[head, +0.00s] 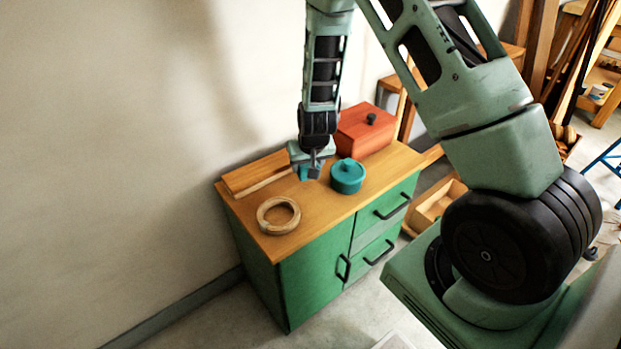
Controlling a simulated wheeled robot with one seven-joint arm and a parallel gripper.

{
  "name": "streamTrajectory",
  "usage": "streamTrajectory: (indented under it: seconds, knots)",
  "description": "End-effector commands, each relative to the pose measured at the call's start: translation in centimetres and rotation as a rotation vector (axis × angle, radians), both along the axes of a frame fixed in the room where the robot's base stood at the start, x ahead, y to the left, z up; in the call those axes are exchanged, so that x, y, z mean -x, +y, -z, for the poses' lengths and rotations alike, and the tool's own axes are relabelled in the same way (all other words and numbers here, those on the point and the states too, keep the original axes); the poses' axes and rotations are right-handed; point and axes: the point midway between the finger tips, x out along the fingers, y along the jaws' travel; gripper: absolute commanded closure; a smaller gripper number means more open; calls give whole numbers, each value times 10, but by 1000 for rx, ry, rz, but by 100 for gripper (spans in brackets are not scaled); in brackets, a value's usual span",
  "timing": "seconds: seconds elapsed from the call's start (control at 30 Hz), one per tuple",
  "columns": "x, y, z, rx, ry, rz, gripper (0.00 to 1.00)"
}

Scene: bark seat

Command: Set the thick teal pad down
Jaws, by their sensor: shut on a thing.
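The thick teal pad (304,173) shows as a small teal patch under my gripper (312,170) in the head view. My gripper points down over the wooden top (319,204) of a green cabinet and is shut on the pad. The fingers and wrist hide much of the pad. I cannot tell whether its underside touches the wooden top.
A round teal lidded pot (347,179) stands close to the right of the pad. A red-orange box with a black knob (364,133) is behind. A wooden ring (278,216) lies front left, a wooden block (254,175) along the wall. The front middle is clear.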

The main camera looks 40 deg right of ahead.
Motion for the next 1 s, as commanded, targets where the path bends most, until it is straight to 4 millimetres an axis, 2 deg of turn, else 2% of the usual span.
streamTrajectory:
  seconds: [0.17, 0.4, 0.77, 0.8, 0.87, 1.0]
  knots:
    - [0, 0, 14, 0, 1, 0, 68]
    - [0, 0, 45, -2, 2, 0, 68]
    - [0, 0, 49, -1, 0, -1, 68]
    - [0, 0, 48, 0, -1, -1, 41]
    - [0, 0, 47, 0, -1, -1, 24]
    - [0, 0, 47, -1, 0, -1, 24]
